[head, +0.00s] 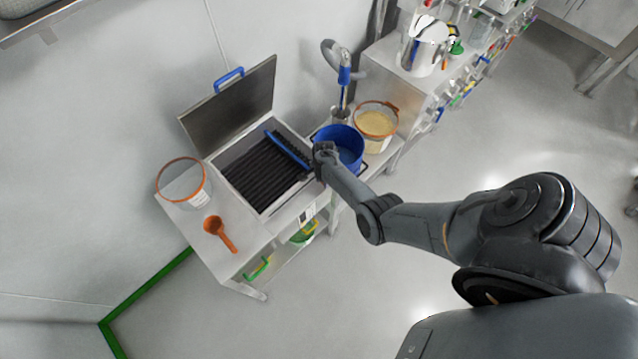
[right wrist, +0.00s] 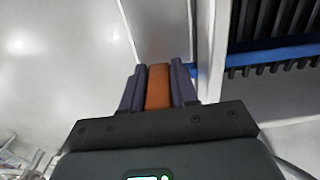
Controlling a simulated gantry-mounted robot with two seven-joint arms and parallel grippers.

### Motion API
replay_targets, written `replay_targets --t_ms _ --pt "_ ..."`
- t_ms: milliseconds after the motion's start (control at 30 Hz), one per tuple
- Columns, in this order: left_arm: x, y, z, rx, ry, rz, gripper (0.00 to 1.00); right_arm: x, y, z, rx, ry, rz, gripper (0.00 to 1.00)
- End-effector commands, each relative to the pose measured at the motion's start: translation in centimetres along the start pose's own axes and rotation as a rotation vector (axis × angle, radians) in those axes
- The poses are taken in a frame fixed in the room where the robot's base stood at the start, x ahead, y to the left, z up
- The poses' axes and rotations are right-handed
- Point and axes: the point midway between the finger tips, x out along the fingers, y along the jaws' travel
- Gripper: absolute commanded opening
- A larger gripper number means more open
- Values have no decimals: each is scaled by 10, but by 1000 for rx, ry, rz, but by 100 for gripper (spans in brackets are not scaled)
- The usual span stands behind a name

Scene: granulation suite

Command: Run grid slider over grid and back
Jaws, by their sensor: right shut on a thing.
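The grid (head: 262,176) is a set of dark parallel bars in a steel box with its lid open. The blue grid slider (head: 287,149) lies across the bars near the box's right side. It also shows in the right wrist view as a blue strip with dark teeth (right wrist: 275,55). My right gripper (head: 322,163) is at the slider's near right end, beside the blue bucket. In the right wrist view its fingers (right wrist: 158,84) are shut on an orange piece, which appears to be the slider's handle; the join is partly hidden. My left gripper is out of view.
The raised lid (head: 235,105) stands behind the box. A blue bucket (head: 350,150) and a tub of yellowish powder (head: 377,122) stand close on the right. A clear orange-rimmed tub (head: 184,183) and an orange scoop (head: 220,232) are on the left.

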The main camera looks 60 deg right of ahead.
Motion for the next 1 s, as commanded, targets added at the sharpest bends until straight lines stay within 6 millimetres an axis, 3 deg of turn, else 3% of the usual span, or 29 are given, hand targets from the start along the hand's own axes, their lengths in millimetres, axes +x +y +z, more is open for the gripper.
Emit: replay_targets --t_ms 400,800,833,1000 --pt "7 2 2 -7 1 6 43 1 0 -31 0 0 0 0" --pt "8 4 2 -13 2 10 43 1 1 -37 0 0 0 0" --pt "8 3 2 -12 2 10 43 1 1 -37 0 0 0 30" --pt "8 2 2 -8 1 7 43 0 1 -37 0 0 0 56"
